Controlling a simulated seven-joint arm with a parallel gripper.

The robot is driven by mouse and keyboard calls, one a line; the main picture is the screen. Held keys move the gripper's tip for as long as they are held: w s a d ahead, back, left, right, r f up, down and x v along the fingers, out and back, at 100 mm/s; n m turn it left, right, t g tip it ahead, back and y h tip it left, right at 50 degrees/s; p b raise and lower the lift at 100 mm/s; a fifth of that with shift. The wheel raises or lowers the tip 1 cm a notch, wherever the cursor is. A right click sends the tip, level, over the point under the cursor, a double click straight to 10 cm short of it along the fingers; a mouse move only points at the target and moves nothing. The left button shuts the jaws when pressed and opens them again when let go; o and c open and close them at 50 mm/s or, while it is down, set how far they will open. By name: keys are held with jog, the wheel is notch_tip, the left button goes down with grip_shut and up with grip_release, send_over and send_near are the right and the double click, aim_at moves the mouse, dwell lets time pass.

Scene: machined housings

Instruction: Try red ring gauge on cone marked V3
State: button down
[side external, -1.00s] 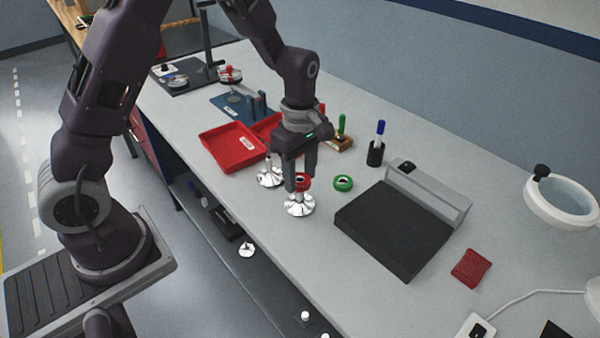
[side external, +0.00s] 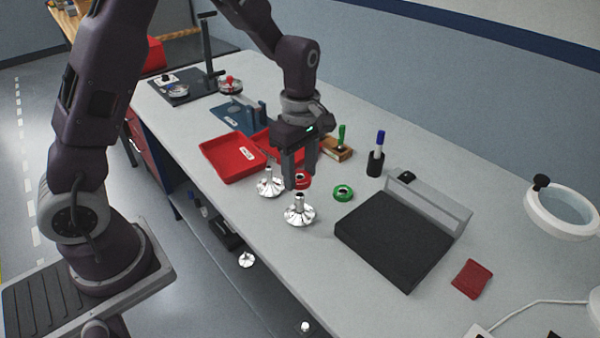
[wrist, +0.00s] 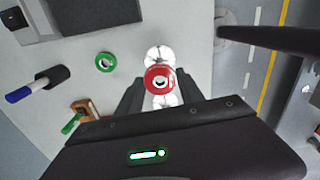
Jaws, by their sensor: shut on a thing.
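My gripper (side external: 299,179) is shut on the red ring gauge (side external: 302,180), which also shows between the fingertips in the wrist view (wrist: 159,80). In the side view the ring appears just behind the front metal cone (side external: 299,212), whose post stands fully visible with nothing on it. A second metal cone (side external: 269,184) stands at its back left, next to my finger. In the wrist view the ring covers part of the pale metal shapes below it; its height above them is unclear. I cannot read a V3 mark on either cone.
A green ring (side external: 343,192) lies to the right, near a black-topped block (side external: 395,240). A red tray (side external: 232,157) is at the left. A marker stands in a black holder (side external: 375,163). A wooden block (side external: 336,149) sits behind my gripper. The table's front edge is close to the cones.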

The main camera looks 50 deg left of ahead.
notch_tip(320, 180, up, 5)
dwell(0.5)
